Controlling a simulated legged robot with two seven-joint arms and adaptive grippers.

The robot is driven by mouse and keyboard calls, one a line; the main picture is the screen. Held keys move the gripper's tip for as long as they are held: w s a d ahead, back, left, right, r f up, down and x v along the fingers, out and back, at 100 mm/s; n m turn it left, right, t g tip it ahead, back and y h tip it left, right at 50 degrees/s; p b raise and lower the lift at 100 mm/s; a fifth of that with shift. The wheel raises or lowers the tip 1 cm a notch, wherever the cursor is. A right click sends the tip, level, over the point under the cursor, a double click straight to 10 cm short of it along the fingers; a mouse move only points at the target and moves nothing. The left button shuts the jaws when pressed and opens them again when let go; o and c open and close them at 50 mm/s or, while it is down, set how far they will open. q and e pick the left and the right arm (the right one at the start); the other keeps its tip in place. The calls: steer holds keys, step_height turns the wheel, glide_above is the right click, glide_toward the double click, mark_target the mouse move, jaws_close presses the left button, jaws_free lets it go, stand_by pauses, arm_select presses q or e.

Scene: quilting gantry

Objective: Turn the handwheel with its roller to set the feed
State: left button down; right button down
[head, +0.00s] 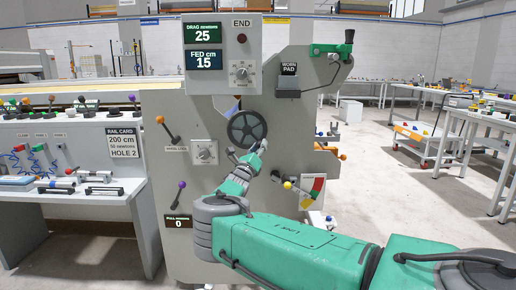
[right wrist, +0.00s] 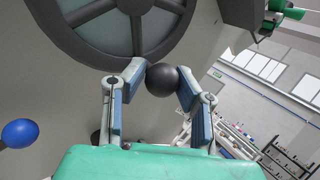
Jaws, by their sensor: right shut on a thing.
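The grey spoked handwheel (head: 247,128) is on the face of the light grey machine panel (head: 205,255). Its rim and spokes fill the top of the right wrist view (right wrist: 110,25). My right gripper (head: 247,154) is at the wheel's lower edge. In the right wrist view its two blue-padded fingers are shut on a dark ball knob (right wrist: 162,81) just below the rim. How the knob joins the wheel is hidden. I cannot make out a separate roller. The display (head: 204,59) reads FED cm 15 and DRAG 25 newtons. My left gripper is not in view.
A dial (head: 205,152), an orange-knobbed lever (head: 168,128) and a purple-knobbed lever (head: 175,197) sit left of the wheel. A yellow-knobbed lever (head: 290,186) is at the right, near my arm.

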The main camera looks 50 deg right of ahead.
steer(key=shift+r, duration=0.25)
steer(key=c, duration=1.2)
jaws_free()
steer(key=shift+w, duration=0.1)
steer(key=shift+d+f, duration=0.25)
steer(key=shift+f, duration=0.05)
steer(key=shift+a+f, duration=0.1)
steer(key=shift+a, duration=0.1)
steer(key=v, duration=1.1)
steer(key=shift+a+f, duration=0.1)
steer(key=shift+a, duration=0.2)
